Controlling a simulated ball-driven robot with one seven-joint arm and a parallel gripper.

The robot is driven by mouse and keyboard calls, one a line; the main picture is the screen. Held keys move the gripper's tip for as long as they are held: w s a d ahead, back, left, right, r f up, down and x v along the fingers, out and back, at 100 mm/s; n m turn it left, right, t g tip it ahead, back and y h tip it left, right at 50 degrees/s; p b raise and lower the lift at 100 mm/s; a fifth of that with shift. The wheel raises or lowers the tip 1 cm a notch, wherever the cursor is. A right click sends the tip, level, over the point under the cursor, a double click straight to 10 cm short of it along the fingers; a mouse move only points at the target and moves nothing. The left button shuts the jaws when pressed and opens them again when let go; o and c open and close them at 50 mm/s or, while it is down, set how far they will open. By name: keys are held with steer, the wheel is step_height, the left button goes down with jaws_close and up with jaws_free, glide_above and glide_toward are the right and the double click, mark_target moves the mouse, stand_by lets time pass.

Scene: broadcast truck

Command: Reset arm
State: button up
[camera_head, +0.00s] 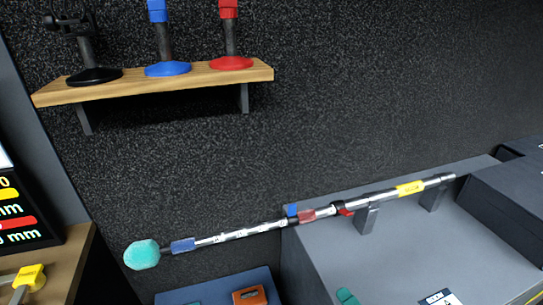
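My gripper and arm do not show in this view. A long silver boom pole (382,198) lies slightly tilted across two dark cradles (367,217) on a grey case top. It has a yellow label toward its right end and red and blue parts near its middle. Its left part reaches out past the case.
A wooden shelf (150,86) on the dark wall bears black, blue (168,69) and red (231,62) stands. A blue bin (215,290) with an orange item (250,296) is below the pole. A wooden surface (70,262) with a yellow-tagged item (31,277) is at left.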

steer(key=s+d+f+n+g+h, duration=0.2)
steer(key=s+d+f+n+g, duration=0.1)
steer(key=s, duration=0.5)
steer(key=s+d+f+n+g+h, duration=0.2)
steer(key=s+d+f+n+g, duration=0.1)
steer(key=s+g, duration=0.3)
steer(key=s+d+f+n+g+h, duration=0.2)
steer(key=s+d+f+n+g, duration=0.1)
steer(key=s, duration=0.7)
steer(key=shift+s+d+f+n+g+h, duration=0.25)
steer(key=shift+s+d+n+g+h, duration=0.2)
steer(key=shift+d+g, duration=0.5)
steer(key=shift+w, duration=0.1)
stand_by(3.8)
